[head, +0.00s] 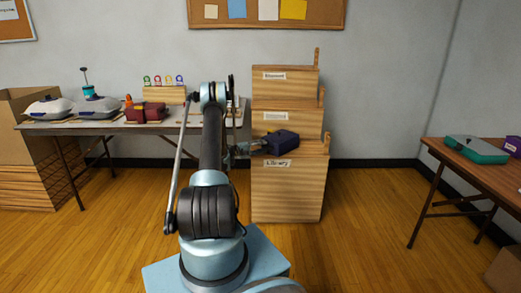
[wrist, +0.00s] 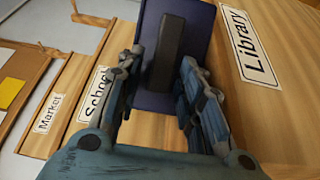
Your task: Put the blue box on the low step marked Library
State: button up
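The blue box (head: 283,142) is dark blue and appears at the low step marked Library (head: 288,190), the lowest of a stepped wooden stand. In the head view it is just above the Library label; whether it touches the step is unclear. My gripper (head: 258,146) reaches it from the left. In the wrist view the blue box (wrist: 203,30) has a dark raised handle facing the camera. The Library label (wrist: 248,45) is right beside the box there.
Two higher wooden steps (head: 285,88) rise behind. A table (head: 60,126) at left bears irons, a red item and a small rack. A brown table (head: 460,165) at right bears a teal box (head: 475,149) and a purple box (head: 513,145). Floor between stand and right table is clear.

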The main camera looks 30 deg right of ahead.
jog(key=shift+a, duration=0.1)
jog(key=w+a, duration=0.2)
jog(key=a, duration=0.9)
jog(key=s+a+r+t+y, duration=0.1)
jog(key=s+a+r+y, duration=0.25)
jog(key=a+r, duration=0.5)
jog(key=s+a+r+t+y, duration=0.25)
jog(key=s+a+r, duration=0.3)
jog(key=r, duration=0.65)
jog(key=s+a+r+n+y, duration=0.15)
jog(key=s+a+y, duration=0.25)
jog(key=s+a, duration=0.7)
jog(key=s+a+r+y, duration=0.2)
jog(key=s+a+y, duration=0.1)
jog(key=s+a, duration=0.8)
jog(key=s+a+f+y, duration=0.2)
jog(key=s+a+f, duration=0.2)
jog(key=s, duration=0.4)
jog(key=s+a+f+t+y, duration=0.1)
jog(key=s+a+f, duration=0.3)
jog(key=s, duration=0.5)
jog(key=shift+s+a+y, duration=0.15)
jog(key=shift+a+y, duration=0.7)
jog(key=shift+y, duration=0.05)
